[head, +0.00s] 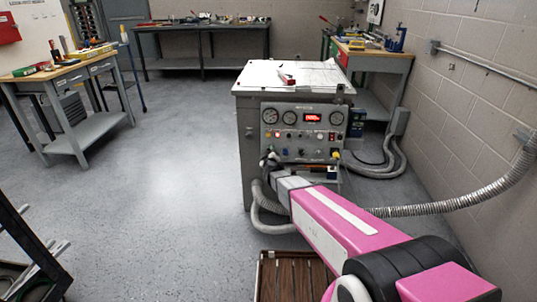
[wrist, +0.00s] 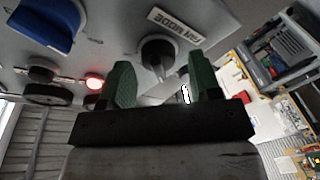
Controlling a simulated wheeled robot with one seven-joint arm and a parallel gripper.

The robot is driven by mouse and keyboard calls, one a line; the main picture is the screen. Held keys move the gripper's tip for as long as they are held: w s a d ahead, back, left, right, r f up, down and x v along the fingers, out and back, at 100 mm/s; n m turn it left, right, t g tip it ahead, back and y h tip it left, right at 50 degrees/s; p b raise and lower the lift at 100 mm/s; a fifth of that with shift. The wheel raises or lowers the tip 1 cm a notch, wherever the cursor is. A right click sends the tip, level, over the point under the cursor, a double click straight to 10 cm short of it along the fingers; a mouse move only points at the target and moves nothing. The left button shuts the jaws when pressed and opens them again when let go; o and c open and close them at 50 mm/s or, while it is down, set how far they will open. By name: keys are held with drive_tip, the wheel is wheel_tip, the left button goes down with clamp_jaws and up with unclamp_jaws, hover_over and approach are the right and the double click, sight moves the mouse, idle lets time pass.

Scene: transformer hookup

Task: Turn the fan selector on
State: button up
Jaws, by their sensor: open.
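The fan selector (wrist: 157,52) is a black round knob with a pale grey pointer on the grey control panel (head: 340,109). A white label (wrist: 186,25) beside it appears upside down and seems to read "FAN MODE". My gripper (wrist: 160,68) has two green fingertips, spread open. The knob shows between them in the wrist view, with visible space on both sides. I cannot tell how deep the fingertips reach around it. In the head view my gripper (head: 268,158) is at the panel's lower left, and the fan selector is not clearly seen there.
A blue knob (wrist: 48,22) and a lit red lamp (wrist: 94,82) are near my gripper on the panel. Gauges (head: 289,118) and a red display (head: 312,118) are above. Grey hoses (head: 268,205) hang below. Open floor (head: 165,190) lies left of the cabinet.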

drive_tip(key=shift+w, duration=0.2)
drive_tip(key=c, duration=0.9)
drive_tip(key=shift+m, duration=0.5)
drive_tip(key=shift+d+m+h, duration=0.1)
drive_tip(key=shift+m+h, duration=0.9)
drive_tip(key=shift+m, duration=2.35)
drive_tip(key=shift+a+m+h, duration=0.1)
drive_tip(key=shift+m+h, duration=0.9)
drive_tip(key=shift+m, duration=2.4)
drive_tip(key=shift+d+m+h, duration=0.1)
drive_tip(key=shift+m+h, duration=0.9)
drive_tip(key=shift+m, duration=2.65)
